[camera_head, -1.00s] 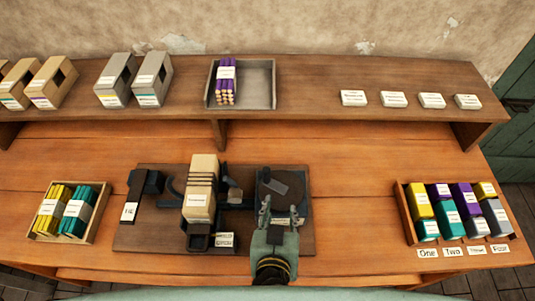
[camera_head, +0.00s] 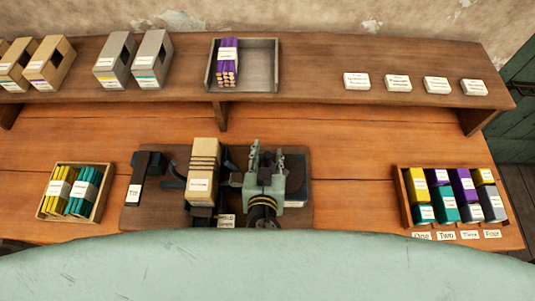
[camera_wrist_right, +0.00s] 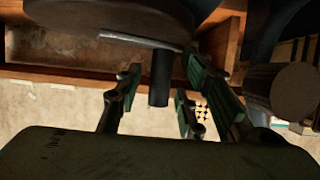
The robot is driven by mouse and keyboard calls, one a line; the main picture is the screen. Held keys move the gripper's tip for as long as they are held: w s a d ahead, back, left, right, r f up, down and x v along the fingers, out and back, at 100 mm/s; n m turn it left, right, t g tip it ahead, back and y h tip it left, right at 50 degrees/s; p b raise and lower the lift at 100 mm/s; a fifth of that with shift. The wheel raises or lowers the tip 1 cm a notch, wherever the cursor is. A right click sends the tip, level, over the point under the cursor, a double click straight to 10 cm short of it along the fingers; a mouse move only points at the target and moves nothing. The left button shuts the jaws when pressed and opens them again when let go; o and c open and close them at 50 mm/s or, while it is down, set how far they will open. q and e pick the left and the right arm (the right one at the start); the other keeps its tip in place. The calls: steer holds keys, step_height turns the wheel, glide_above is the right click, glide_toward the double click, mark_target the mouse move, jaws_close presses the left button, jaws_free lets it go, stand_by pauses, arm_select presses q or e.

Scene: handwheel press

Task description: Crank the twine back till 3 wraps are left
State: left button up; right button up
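The press stands on a dark board (camera_head: 140,218) at the table's front middle. Its upright tan block (camera_head: 202,188) carries a white label and several dark twine wraps (camera_head: 205,162) near the top. The handwheel (camera_head: 296,172) is right of the block, mostly hidden by my right gripper (camera_head: 267,155). In the right wrist view the wheel's dark underside or face (camera_wrist_right: 110,14) shows at the top, with its dark cylindrical handle (camera_wrist_right: 159,82) between the spread fingers of the right gripper (camera_wrist_right: 158,98). The fingers look apart from the handle. My left gripper is out of view.
A box of yellow and teal bundles (camera_head: 100,213) stands left of the press, a crate of coloured packs (camera_head: 404,212) right. The shelf behind holds grey and tan holders, a tray (camera_head: 262,85) with purple bundles and white labels. Clear table lies between board and crate.

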steer(key=shift+s, duration=0.1)
jaws_close()
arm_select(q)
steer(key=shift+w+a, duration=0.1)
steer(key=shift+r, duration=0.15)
arm_select(e)
steer(key=shift+s+n+y, duration=0.1)
steer(key=shift+n+y, duration=0.2)
steer(key=shift+y, duration=0.1)
